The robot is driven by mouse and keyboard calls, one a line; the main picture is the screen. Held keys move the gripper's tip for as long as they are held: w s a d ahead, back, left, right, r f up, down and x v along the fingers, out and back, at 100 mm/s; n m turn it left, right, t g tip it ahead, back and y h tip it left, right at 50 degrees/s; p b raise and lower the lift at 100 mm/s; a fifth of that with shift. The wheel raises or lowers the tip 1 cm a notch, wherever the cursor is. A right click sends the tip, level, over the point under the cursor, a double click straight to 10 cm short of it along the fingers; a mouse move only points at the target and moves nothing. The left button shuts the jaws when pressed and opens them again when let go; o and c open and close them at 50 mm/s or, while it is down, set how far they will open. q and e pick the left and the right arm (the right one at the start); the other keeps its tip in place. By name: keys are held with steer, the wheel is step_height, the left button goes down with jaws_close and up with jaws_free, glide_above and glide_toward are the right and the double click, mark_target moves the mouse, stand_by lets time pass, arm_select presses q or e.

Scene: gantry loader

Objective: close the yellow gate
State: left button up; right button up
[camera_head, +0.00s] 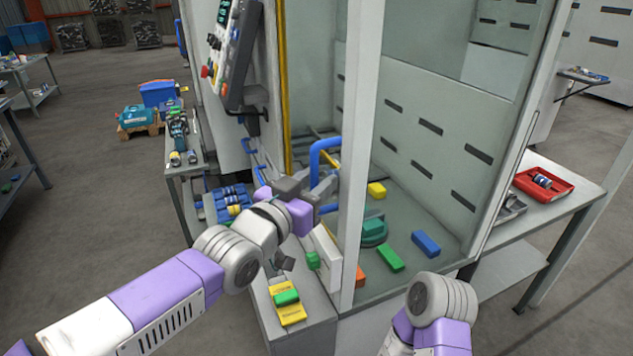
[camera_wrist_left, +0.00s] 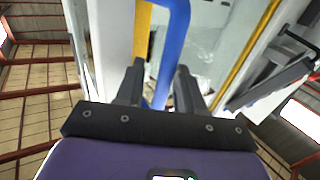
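A yellow upright strip (camera_head: 284,90) runs along the machine's front opening; I take it as part of the yellow gate, whose full panel I cannot make out. A blue bent handle (camera_head: 318,150) stands at the opening beside a short yellow bar (camera_head: 330,160). My left gripper (camera_head: 318,187) is at the handle's lower part. In the left wrist view, the handle (camera_wrist_left: 178,40) passes down between the fingers (camera_wrist_left: 158,80), which are apart, with a gap on its left side. Yellow strips (camera_wrist_left: 142,35) show there too. My right arm shows at the bottom; its gripper is out of view.
A control panel (camera_head: 231,50) hangs left of the opening. A pale frame post (camera_head: 359,140) stands right of my left gripper. Coloured blocks, including a blue one (camera_head: 426,244), lie on the machine floor. A red tray (camera_head: 543,183) sits on the right-hand table.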

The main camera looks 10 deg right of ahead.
arm_select(q)
steer(key=p+v, duration=0.3)
steer(key=v, duration=0.4)
steer(key=shift+s, duration=0.25)
steer(key=shift+a, duration=0.1)
